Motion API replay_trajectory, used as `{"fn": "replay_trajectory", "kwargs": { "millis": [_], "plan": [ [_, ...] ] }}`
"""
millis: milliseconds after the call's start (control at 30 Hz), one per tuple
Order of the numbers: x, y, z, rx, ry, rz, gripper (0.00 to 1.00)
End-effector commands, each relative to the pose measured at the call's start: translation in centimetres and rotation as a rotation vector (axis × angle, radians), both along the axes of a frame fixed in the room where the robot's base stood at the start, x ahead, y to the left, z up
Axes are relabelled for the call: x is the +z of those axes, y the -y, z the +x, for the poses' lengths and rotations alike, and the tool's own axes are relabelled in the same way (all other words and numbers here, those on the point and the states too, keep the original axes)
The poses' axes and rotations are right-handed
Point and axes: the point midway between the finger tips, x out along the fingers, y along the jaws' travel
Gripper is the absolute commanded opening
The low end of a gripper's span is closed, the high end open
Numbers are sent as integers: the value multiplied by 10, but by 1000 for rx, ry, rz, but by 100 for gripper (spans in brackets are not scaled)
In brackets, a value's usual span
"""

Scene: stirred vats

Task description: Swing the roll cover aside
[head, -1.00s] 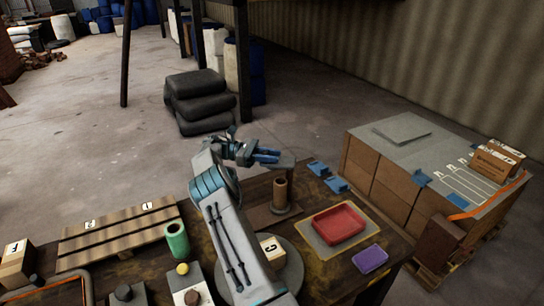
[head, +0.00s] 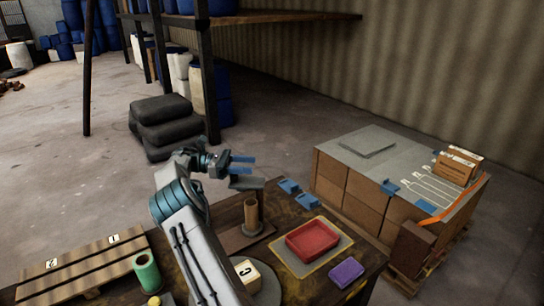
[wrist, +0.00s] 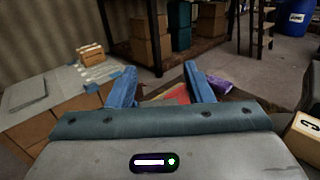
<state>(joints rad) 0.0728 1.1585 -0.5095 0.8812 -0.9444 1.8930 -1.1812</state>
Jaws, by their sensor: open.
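A brown upright roll (head: 251,215) stands on a dark brown base at the table's far edge. In the wrist view my gripper (wrist: 160,84) is open with nothing between the fingers; the cover and roll are not clearly visible there.
A red tray (head: 313,238) on a yellow-edged mat, a purple block (head: 346,272), blue blocks (head: 289,187) and a box marked C (head: 246,272) are on the table. A green roll (head: 146,270) is at left. Stacked cartons (head: 365,195) stand beyond the table's right side.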

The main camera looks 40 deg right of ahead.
Motion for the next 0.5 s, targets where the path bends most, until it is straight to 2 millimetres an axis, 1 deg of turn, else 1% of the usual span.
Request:
{"fn": "replay_trajectory", "kwargs": {
  "millis": [400, 500],
  "plan": [
    [40, 33, -57, -2, 2, 1, 47],
    [48, 40, -69, -1, 3, 1, 47]
  ]
}}
